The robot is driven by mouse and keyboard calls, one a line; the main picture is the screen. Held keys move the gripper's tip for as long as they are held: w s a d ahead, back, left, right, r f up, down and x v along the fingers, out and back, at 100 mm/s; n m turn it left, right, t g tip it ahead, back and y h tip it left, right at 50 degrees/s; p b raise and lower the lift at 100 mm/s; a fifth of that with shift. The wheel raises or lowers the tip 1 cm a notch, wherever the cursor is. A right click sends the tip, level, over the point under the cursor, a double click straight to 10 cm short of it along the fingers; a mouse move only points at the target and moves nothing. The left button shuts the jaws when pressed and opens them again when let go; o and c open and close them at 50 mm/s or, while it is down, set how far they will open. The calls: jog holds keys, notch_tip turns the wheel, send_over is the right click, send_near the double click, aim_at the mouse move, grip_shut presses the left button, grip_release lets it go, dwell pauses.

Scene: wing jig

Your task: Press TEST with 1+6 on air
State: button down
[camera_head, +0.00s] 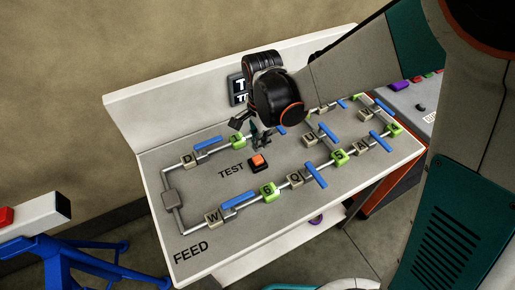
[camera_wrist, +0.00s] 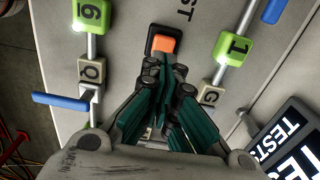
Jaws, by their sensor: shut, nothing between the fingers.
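The TEST button (camera_head: 258,160) is orange-red on a black base, beside the word TEST on the grey panel; it also shows in the wrist view (camera_wrist: 163,44). My gripper (camera_head: 261,140) is shut and empty, with its fingertips close to the button; in the wrist view the tips (camera_wrist: 165,66) lie just at the button's near edge. I cannot tell whether they touch it. The green block 1 (camera_wrist: 232,46) and the green block 6 (camera_wrist: 91,14) sit on pipes on either side of the button, each with a bright glow by it. Both also show in the head view, 1 (camera_head: 238,140) and 6 (camera_head: 268,189).
Blue handles lie along the pipes near D (camera_head: 188,160) and W (camera_head: 212,217); another blue handle (camera_head: 316,175) lies across the pipe past Q (camera_head: 294,179). More green blocks (camera_head: 339,155) stand to the right. A TEST sign (camera_wrist: 292,150) is near my gripper. A blue stand (camera_head: 70,245) is at left.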

notch_tip(320, 180, up, 7)
jog(key=p, duration=0.1)
jog(key=shift+d+f, duration=0.15)
jog(key=shift+w, duration=0.2)
dwell(0.7)
jog(key=w+d+r+n+t+b, duration=0.1)
jog(key=w+d+r+t, duration=0.15)
jog(key=w+d, duration=0.3)
jog(key=w+d+r+n+t+b, duration=0.1)
jog(key=w+d+r, duration=0.3)
jog(key=d, duration=0.3)
jog(key=s+d+f+n+t+b, duration=0.1)
jog(key=s+d+n, duration=0.3)
jog(key=s, duration=0.7)
jog(key=s+d+f+n+t+b, duration=0.1)
jog(key=s+d+n+b, duration=0.3)
jog(key=s, duration=0.7)
jog(key=shift+d+f+n+t, duration=0.3)
jog(key=shift+d+n+t, duration=0.45)
jog(key=shift+n+t, duration=0.15)
